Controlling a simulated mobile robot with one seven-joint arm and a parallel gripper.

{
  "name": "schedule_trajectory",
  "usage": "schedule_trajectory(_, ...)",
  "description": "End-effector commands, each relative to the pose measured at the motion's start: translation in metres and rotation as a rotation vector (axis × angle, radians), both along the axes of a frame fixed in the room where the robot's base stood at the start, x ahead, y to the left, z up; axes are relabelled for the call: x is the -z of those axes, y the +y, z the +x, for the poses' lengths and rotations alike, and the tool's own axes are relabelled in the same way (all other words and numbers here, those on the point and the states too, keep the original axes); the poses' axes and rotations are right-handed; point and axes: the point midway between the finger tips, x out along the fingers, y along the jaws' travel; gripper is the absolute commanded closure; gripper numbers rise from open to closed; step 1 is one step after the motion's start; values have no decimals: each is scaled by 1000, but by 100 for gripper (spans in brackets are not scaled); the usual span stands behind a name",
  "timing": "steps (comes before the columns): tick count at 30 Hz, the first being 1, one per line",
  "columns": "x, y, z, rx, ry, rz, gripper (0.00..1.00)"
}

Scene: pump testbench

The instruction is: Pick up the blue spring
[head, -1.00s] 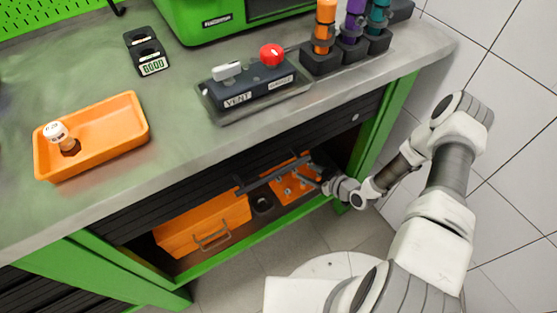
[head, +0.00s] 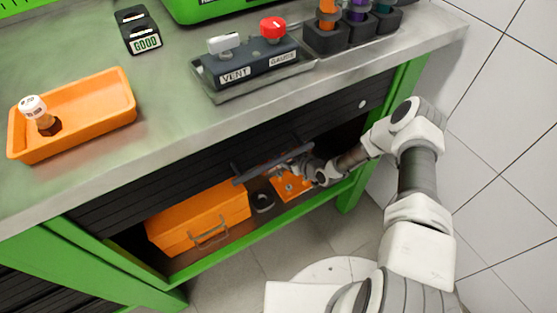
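No blue spring can be made out in the head view. My gripper (head: 299,162) is at the front opening of the cabinet under the bench, at the right end of a long dark bar (head: 262,168). The bar runs along the lower edge of the black slatted front (head: 170,180). The gripper appears to touch the bar, but its fingers are small and dark, so whether they close on it is unclear. An orange box with a metal handle (head: 200,218) stands on the shelf below. An orange tray (head: 288,187) with small metallic items lies right of it, partly hidden by the gripper.
A small dark object (head: 262,202) sits between box and tray. Green posts frame the cabinet.

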Motion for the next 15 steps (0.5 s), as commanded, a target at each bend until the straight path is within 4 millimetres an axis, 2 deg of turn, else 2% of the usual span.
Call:
schedule_trajectory(3, 5, 6, 6, 0, -1, -1, 43)
schedule_trajectory(10, 5, 7, 7, 0, 1, -1, 43)
schedule_trajectory(11, 5, 7, 7, 0, 1, -1, 46)
schedule_trajectory(15, 4, 7, 7, 0, -1, -1, 72)
